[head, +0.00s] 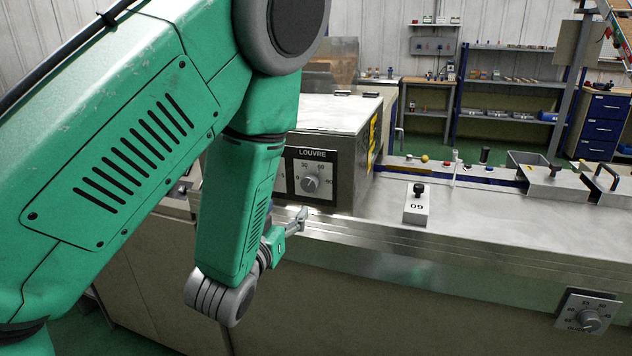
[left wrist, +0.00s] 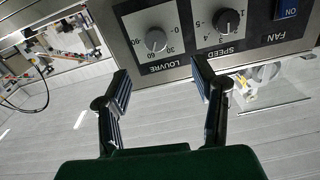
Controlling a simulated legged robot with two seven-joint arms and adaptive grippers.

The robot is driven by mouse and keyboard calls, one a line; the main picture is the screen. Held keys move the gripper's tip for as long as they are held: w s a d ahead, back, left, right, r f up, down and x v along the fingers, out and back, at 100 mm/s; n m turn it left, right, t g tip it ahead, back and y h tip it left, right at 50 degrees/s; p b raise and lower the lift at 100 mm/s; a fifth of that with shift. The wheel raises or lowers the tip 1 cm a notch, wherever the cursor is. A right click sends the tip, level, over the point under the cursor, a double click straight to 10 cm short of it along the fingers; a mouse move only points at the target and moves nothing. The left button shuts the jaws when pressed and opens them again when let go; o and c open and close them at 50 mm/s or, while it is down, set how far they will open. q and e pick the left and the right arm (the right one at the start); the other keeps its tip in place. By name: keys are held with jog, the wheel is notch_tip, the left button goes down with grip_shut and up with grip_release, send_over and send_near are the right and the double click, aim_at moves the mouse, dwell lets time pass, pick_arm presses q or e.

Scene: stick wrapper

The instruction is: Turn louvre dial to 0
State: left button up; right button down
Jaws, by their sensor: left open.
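The grey louvre dial (head: 310,184) sits on a black plate marked LOUVRE on the front of the metal box. It also shows upside down in the left wrist view (left wrist: 156,40), with the numbers 0, 30, 60 and 90 around it. I cannot tell its exact setting. My left gripper (head: 301,218) is in front of the box, below the dial in the head view. In the left wrist view its two fingers (left wrist: 161,70) stand wide apart and empty, with the dial beyond and between them, not touched. My right gripper is not in view.
In the left wrist view, a speed dial (left wrist: 228,21) and a blue fan switch (left wrist: 286,9) sit beside the louvre dial. Another dial (head: 588,320) is at the lower right.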

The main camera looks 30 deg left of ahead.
aim_at(309, 186)
pick_arm(q)
jog(key=x, duration=0.7)
jog(key=shift+w+a+f+p, duration=0.15)
jog(key=shift+w+a+p, duration=0.1)
jog(key=shift+a+p, duration=0.1)
jog(key=w, duration=0.1)
jog(key=w+d, duration=0.1)
jog(key=w, duration=0.1)
jog(key=shift+w+d+r, duration=0.15)
jog(key=shift+w+r, duration=0.05)
jog(key=shift+w, duration=0.1)
jog(key=shift+w+d+r, duration=0.1)
jog(key=shift+w+d, duration=0.1)
jog(key=shift+w, duration=0.25)
jog(key=shift+a+f, duration=0.25)
jog(key=shift+a, duration=0.7)
jog(key=shift+a+f, duration=0.1)
jog(key=shift+a, duration=0.1)
jog(key=c, duration=1.1)
jog(key=shift+w+d, duration=0.2)
jog(key=shift+d, duration=0.3)
jog(key=shift+c, duration=0.4)
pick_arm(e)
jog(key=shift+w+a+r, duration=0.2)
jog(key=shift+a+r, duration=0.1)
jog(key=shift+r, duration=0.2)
